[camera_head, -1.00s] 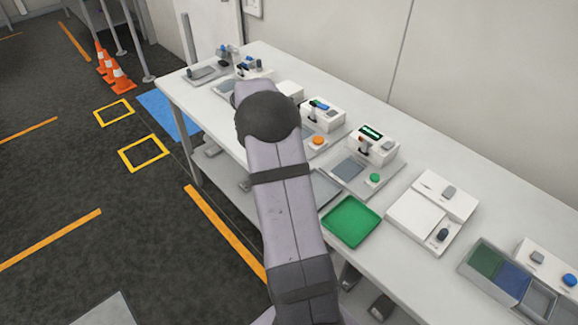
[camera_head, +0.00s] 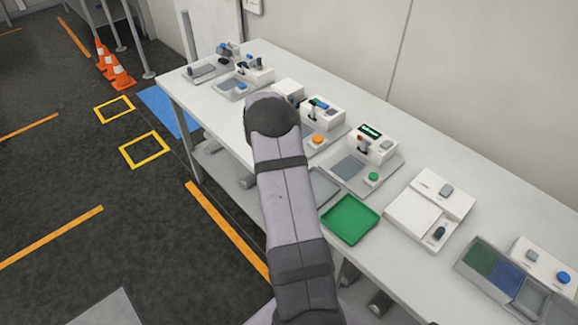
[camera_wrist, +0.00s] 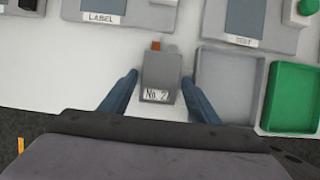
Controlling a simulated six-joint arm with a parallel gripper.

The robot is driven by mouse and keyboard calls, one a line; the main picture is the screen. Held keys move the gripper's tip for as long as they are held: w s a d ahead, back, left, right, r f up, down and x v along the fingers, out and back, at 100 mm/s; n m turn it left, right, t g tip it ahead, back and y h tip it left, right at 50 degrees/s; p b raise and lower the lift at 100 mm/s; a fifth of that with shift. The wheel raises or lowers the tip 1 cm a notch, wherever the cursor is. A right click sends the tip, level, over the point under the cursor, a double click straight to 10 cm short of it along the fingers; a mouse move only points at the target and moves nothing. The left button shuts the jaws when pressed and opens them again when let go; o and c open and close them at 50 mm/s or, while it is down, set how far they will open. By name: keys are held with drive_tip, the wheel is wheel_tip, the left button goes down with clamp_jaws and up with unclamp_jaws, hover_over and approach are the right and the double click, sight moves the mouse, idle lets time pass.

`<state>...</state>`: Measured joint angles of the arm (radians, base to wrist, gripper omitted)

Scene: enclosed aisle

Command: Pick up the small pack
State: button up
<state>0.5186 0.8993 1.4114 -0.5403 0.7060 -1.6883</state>
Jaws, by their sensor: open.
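A small grey pack (camera_wrist: 161,72) with a white label reading "No. 2" is on the white table in the wrist view. A small orange-brown piece shows at its far end. My gripper (camera_wrist: 160,77) is open, with one blue finger on each side of the pack. Gaps show between the pack and both fingers, and nothing is held. I cannot tell how high the fingertips are above the table. In the head view my arm hides the gripper and the pack.
A grey tray (camera_wrist: 226,88) and a green tray (camera_wrist: 293,98) lie close to the right of the gripper. A station marked LABEL (camera_wrist: 118,16) and one marked TEST (camera_wrist: 243,42) stand beyond. A wall (camera_head: 480,75) runs behind the table (camera_head: 400,262).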

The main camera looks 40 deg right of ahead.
drive_tip(key=shift+f, duration=0.15)
drive_tip(key=c, duration=0.9)
drive_tip(key=shift+r, duration=0.2)
wheel_tip(320, 180, up, 10)
drive_tip(key=b, duration=0.2)
drive_tip(key=shift+s+d+r+p, duration=0.2)
drive_tip(key=shift+s+d+p, duration=0.05)
drive_tip(key=shift+s+d, duration=2.05)
drive_tip(key=shift+s+d+r+p, duration=0.2)
drive_tip(key=shift+s+d+p, duration=0.05)
drive_tip(key=shift+s+d, duration=2.05)
drive_tip(key=shift+s+d+r+p, duration=0.2)
drive_tip(key=shift+s+d+p, duration=0.05)
drive_tip(key=shift+s+d, duration=2)
